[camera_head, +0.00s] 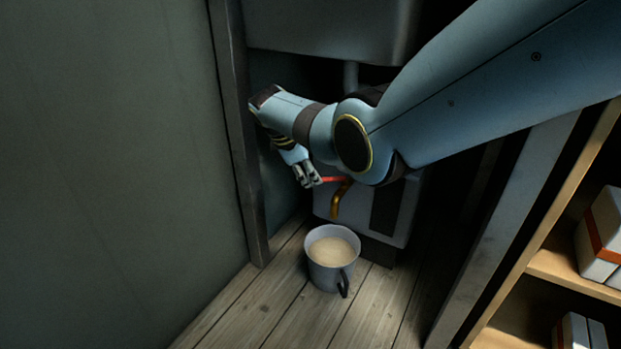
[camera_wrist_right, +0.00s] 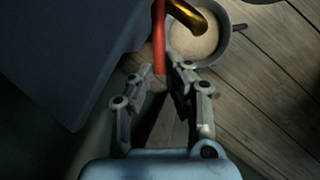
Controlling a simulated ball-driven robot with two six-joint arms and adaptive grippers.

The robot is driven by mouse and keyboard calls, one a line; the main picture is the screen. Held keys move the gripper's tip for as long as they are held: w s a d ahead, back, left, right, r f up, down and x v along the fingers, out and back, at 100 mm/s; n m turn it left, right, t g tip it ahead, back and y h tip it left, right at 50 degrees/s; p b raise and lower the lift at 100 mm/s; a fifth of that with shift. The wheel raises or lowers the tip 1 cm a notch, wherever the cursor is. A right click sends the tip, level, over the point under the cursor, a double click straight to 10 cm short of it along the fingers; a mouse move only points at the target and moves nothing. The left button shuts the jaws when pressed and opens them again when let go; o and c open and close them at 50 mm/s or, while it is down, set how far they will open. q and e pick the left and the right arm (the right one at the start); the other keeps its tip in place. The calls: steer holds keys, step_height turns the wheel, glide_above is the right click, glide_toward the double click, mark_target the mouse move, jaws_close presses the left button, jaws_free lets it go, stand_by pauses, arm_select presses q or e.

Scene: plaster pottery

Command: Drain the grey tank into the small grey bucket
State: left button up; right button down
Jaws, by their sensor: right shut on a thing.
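The grey tank (camera_head: 408,212) stands low at the back of a narrow closet; its side fills the upper left of the right wrist view (camera_wrist_right: 65,50). A brass spout (camera_head: 341,200) with a red lever (camera_head: 332,180) sticks out of its front. The small grey bucket (camera_head: 328,277) stands upright on the floor under the spout, holding beige, cloudy liquid (camera_head: 332,252) fairly high inside. My left gripper is not in view.
A grey basin (camera_head: 325,25) with a pipe (camera_head: 350,75) is above the tank. A wooden post (camera_head: 236,130) and wall bound the left. Shelves (camera_head: 560,266) with boxes (camera_head: 604,235) stand at the right. The plank floor (camera_head: 270,310) in front is clear.

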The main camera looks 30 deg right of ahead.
stand_by(0.3)
steer(key=c, duration=1.3)
jaws_free()
steer(key=shift+c, duration=0.2)
steer(key=v, duration=1.2)
